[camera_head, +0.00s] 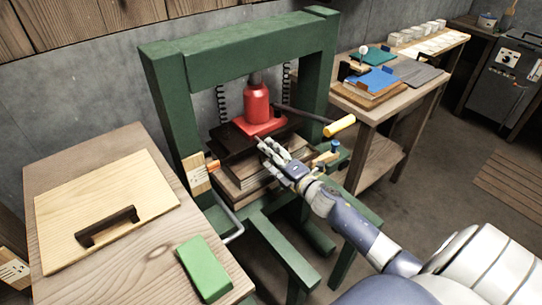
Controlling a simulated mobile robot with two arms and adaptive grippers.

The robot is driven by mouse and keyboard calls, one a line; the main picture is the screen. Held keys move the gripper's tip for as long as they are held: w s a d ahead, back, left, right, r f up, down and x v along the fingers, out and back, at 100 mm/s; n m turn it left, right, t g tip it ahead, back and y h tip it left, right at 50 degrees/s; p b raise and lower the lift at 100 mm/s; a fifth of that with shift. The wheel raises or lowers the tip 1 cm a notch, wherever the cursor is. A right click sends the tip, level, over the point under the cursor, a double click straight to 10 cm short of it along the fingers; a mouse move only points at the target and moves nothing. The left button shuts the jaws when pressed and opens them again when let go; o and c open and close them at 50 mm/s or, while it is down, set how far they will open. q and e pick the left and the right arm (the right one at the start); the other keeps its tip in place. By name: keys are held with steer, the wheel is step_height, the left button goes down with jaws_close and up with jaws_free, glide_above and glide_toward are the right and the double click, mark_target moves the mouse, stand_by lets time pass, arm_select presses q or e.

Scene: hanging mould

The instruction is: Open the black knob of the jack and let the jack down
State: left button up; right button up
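The red jack (257,104) stands upright on its red base (270,127), inside a green press frame (160,85). The base rests on a dark plate (228,139) above a stack of boards (243,176). A dark lever with a yellow grip (340,125) sticks out to the right of the jack. My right gripper (263,145) reaches in from the lower right, its fingertips at the front edge of the jack's base. I cannot make out the black knob; the fingers may hide it. Whether they are open or shut is too small to tell. My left gripper is out of view.
A wooden table (120,250) at left holds a board with a dark handle (107,227) and a green block (204,268). Another table (385,110) behind right bears papers and tools. Press uprights stand on both sides of the jack.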

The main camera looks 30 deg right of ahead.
steer(key=shift+s+f, duration=0.25)
steer(key=shift+f, duration=0.3)
steer(key=s+d+r, duration=0.1)
steer(key=s, duration=1)
steer(key=shift+s+r, duration=0.25)
steer(key=shift+r, duration=0.05)
